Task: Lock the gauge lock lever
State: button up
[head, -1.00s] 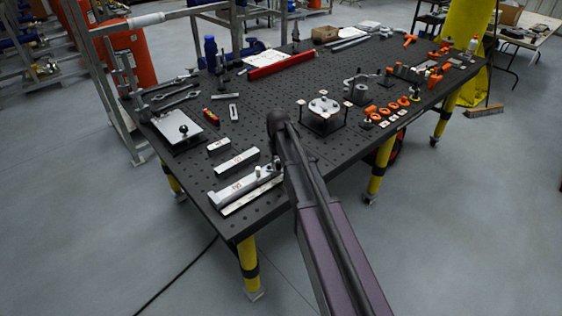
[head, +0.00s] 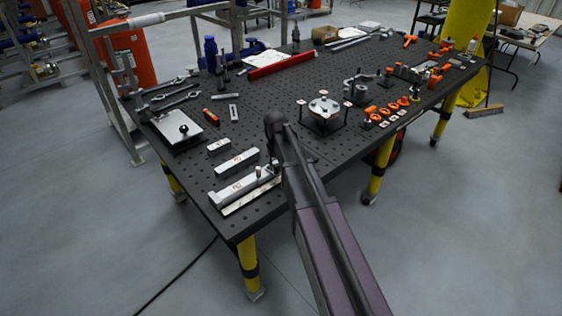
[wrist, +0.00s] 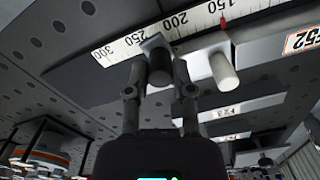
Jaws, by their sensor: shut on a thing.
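The gauge is a long pale bar with a printed scale strip (wrist: 190,22), running along the front left edge of the table in the head view (head: 240,190). In the wrist view a dark cylindrical knob (wrist: 160,66), which looks like the lock lever, stands out from a grey slider block on the scale. A white peg (wrist: 223,72) sits just right of it, apart from the fingers. My gripper (wrist: 158,78) has one finger on each side of the dark knob and is shut on it. In the head view my arm hides the gripper.
Two smaller labelled bars (head: 237,161) lie behind the gauge on the black perforated table (head: 265,210). A round fixture on a plate (head: 324,108) stands to the right of my arm. A plate with a black ball knob (head: 178,131) lies at the left.

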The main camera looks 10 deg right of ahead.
aim_at(275, 166)
jog(key=shift+s+a, duration=0.15)
jog(key=shift+a, duration=0.05)
dwell(0.3)
jog(key=o, duration=0.8)
jog(key=shift+o, duration=1.2)
jog(key=shift+r, duration=0.1)
jog(key=shift+r+p, duration=1.4)
jog(key=shift+p, duration=0.1)
jog(key=shift+r+p, duration=2.05)
